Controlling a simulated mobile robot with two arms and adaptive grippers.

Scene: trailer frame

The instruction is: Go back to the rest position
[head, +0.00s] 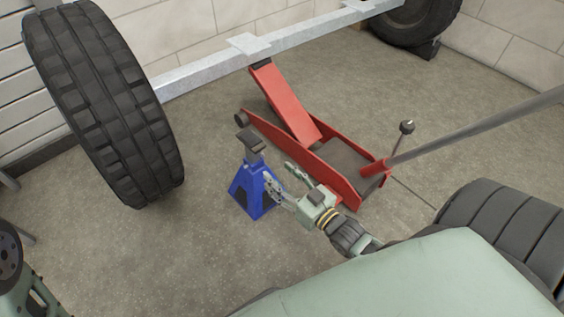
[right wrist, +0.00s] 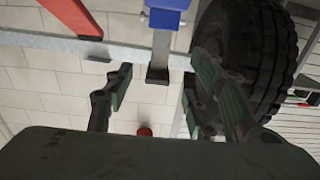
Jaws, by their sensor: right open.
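My right gripper (head: 279,176) is open beside the blue jack stand (head: 253,188), which stands upright on the floor with its dark saddle on top. In the right wrist view, the two fingers of my right gripper (right wrist: 160,88) are spread apart. The stand's grey post (right wrist: 161,50) and a bit of its blue body (right wrist: 167,17) show upside down between and beyond them, with a visible gap on both sides. No finger is seen closed on it. My left gripper is not in view; only part of my left arm shows at the lower left of the head view.
A red floor jack (head: 290,105) stands just behind the blue stand, its lifting arm under the grey trailer beam (head: 215,70). Its long handle (head: 480,125) reaches right. A big tire (head: 105,105) is at left, another (head: 415,20) at the back. Floor at front left is clear.

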